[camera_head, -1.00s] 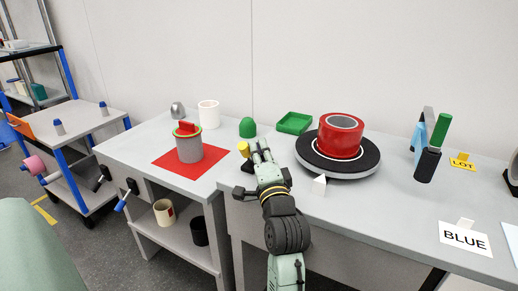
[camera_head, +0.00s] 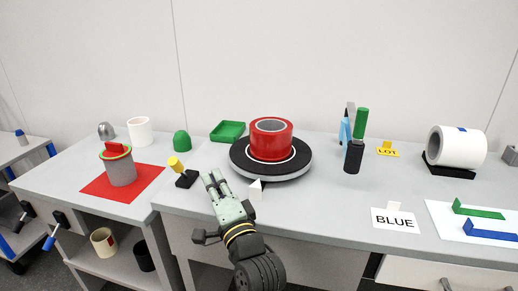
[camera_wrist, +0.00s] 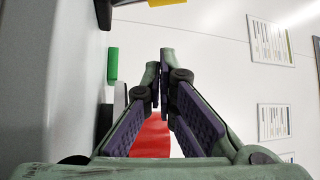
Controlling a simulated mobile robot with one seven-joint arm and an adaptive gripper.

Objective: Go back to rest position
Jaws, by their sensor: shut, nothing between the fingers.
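A red ring-shaped cylinder (camera_head: 270,142) stands on the turntable, behind and to the right of my gripper. In the wrist view a red surface (camera_wrist: 152,138) shows behind the fingers. A small yellow-topped piece on a black base (camera_head: 178,168) stands just left of my gripper.
A grey can with a red and green lid (camera_head: 120,168) stands on a red mat (camera_head: 92,187). A green tray (camera_head: 228,131), a green-handled tool (camera_head: 357,140), a BLUE card (camera_head: 395,220) and a white roll (camera_head: 460,147) are also on the bench. The bench front edge is close to my arm.

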